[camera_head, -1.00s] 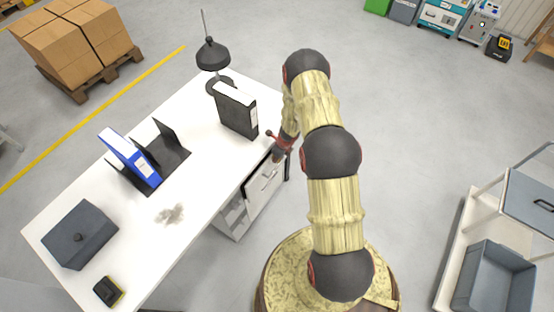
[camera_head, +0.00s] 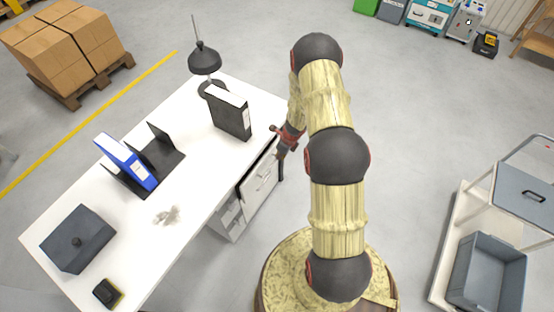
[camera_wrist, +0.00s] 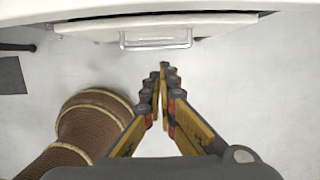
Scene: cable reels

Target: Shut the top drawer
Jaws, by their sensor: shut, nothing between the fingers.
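The top drawer (camera_head: 261,175) is in the white pedestal under the right end of the desk in the head view. In the wrist view its white front (camera_wrist: 90,31) stands slightly out past the desk edge, and its bar handle (camera_wrist: 155,44) faces me. How far it is open is hard to tell. My gripper (camera_head: 280,148) is beside the drawer at the desk's right edge, partly hidden by my arm in the head view. In the wrist view my gripper (camera_wrist: 163,68) is shut and empty, its fingertips just short of the handle, with a visible gap.
The white desk (camera_head: 190,195) holds a black binder (camera_head: 231,115), a lamp (camera_head: 204,60), a blue binder (camera_head: 127,160) in a rack, and a dark box (camera_head: 78,240). A cart with a grey bin (camera_head: 490,270) stands at the right.

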